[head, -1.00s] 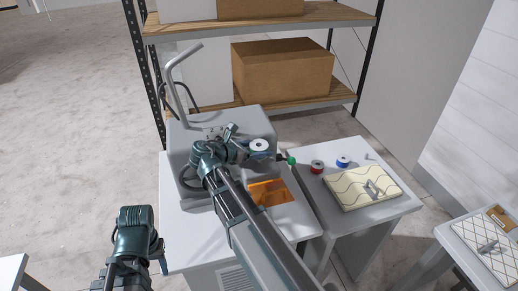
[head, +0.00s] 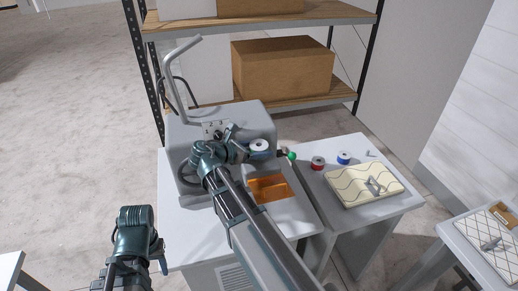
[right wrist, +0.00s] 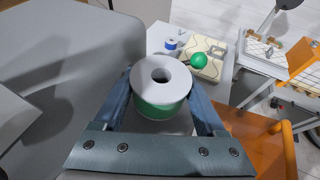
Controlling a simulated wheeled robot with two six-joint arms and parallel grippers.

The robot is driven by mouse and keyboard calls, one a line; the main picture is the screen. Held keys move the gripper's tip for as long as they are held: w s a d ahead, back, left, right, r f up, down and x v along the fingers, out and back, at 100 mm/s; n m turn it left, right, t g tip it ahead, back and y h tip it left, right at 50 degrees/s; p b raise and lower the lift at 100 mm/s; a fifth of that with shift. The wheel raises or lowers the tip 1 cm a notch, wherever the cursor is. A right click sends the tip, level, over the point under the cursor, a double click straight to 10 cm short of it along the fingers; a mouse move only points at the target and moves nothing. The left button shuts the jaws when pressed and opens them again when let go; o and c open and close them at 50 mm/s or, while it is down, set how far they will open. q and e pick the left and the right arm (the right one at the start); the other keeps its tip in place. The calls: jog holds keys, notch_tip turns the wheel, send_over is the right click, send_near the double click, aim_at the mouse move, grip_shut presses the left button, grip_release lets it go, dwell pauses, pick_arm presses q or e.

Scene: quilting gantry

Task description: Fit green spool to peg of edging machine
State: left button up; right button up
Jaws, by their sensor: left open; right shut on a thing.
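The green spool (right wrist: 160,105) has white flanges, a centre hole and green thread. It sits upright between the fingers of my right gripper (right wrist: 165,100), which is shut on it. In the head view the spool's white top (head: 260,145) shows at the end of my right gripper (head: 254,151), in front of the grey edging machine (head: 245,118). I cannot make out the machine's peg; the spool and gripper may hide it. A green ball knob (head: 292,155) on a dark rod is right of the spool. My left arm stands at the lower left; its fingertips do not show.
A red spool (head: 318,162) and a blue spool (head: 344,157) stand on the right table beside a cream quilted pad (head: 365,186). An orange plate (head: 268,187) lies in front of the machine. A bent grey handle (head: 178,72) rises at the machine's left.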

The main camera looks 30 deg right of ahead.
jog(key=shift+f+b, duration=1)
jog(key=shift+f, duration=0.1)
jog(key=o, duration=1.5)
jog(key=shift+c, duration=0.2)
jog(key=p+v, duration=0.5)
jog(key=v, duration=0.9)
jog(key=shift+d, duration=0.15)
